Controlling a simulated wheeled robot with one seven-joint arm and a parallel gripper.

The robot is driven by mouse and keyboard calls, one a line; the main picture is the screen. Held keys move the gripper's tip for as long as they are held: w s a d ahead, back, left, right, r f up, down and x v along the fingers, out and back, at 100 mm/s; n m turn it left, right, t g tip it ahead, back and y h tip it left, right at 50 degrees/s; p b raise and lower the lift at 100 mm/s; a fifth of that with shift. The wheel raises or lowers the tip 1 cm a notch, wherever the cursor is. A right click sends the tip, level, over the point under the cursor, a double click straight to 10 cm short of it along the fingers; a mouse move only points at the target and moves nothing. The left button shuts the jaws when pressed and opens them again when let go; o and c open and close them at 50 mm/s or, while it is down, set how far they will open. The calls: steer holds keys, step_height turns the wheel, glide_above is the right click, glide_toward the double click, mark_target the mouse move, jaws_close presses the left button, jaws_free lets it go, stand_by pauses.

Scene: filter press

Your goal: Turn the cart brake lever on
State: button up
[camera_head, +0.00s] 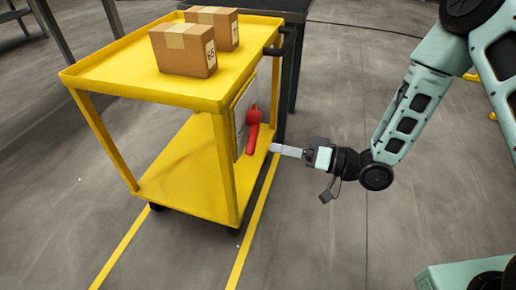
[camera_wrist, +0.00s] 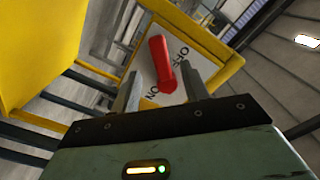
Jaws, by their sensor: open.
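The yellow cart (camera_head: 150,85) stands left of centre in the head view. Its red brake lever (camera_head: 253,132) is on a pale plate at the cart's right end and hangs downward, slightly tilted. In the wrist view the red lever (camera_wrist: 160,62) lies across the plate (camera_wrist: 198,68), which carries the words OFF and ON. OFF is to the lever's right and ON is at its lower left. My gripper (camera_head: 276,149) is open just right of the lever. In the wrist view its fingers (camera_wrist: 161,85) are on either side of the lever's lower part; contact is not visible.
Two cardboard boxes, one nearer (camera_head: 183,52) and one behind (camera_head: 222,22), stand on the cart's top shelf. A dark table (camera_head: 290,8) is behind the cart. Yellow floor lines (camera_head: 250,232) run beside it. The floor right of the cart is clear around my arm.

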mark_target(252, 131)
steer(key=b+x, duration=0.1)
steer(key=x, duration=0.5)
steer(key=shift+a, duration=0.2)
jaws_close()
